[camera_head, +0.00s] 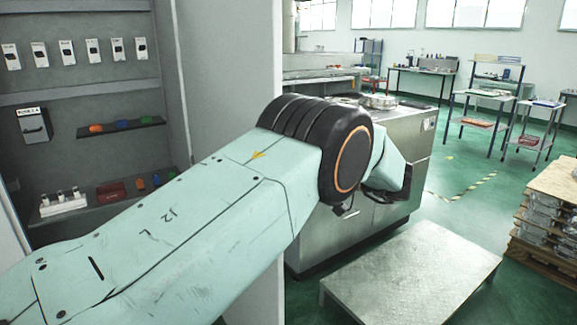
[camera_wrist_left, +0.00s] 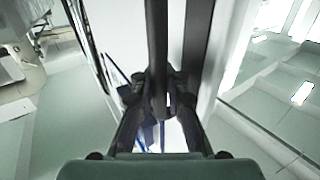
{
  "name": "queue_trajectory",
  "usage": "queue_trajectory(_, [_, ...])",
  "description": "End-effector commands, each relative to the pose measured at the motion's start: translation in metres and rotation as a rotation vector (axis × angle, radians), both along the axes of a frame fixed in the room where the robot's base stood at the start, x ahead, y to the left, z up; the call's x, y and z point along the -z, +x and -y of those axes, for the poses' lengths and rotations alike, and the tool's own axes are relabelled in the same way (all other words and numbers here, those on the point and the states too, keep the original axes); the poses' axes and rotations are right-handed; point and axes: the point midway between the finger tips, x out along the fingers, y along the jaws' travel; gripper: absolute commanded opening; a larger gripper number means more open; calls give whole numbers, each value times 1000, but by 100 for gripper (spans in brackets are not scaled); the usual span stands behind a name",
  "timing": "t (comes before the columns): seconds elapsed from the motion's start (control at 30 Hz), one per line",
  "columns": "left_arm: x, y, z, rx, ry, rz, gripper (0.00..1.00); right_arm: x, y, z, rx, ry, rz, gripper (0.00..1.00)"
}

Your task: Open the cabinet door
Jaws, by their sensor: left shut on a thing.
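The cabinet (camera_head: 75,88) stands at the left in the head view with its grey interior and shelves exposed. A tall pale panel (camera_head: 228,70), which looks like its door standing open, rises beside the interior. My left arm crosses in front of this panel. My left gripper (camera_head: 385,195) is beyond the panel's right edge, partly hidden by my wrist. In the left wrist view my left gripper (camera_wrist_left: 158,88) is shut on a dark upright bar (camera_wrist_left: 157,35), which looks like the door handle. The handle cannot be made out in the head view. My right gripper is not in view.
A steel workstation (camera_head: 330,235) stands behind my gripper, with a low metal platform (camera_head: 415,275) in front. A pallet stack (camera_head: 545,220) is at right. Green floor is clear between them.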

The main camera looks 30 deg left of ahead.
Motion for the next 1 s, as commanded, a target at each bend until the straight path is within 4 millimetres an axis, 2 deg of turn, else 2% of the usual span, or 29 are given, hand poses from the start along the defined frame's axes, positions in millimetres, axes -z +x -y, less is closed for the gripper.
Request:
queue_trajectory(0.23, [1,0,3,0,3,-7,0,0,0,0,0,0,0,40])
queue_trajectory(0.27, [1,0,4,0,3,-7,11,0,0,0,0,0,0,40])
queue_trajectory(0.57, [1,2,2,0,1,-3,36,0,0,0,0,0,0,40])
queue_trajectory(0.87, [1,2,2,0,2,-2,37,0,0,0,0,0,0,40])
queue_trajectory(1.0, [2,5,13,1,2,-1,37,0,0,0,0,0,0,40])
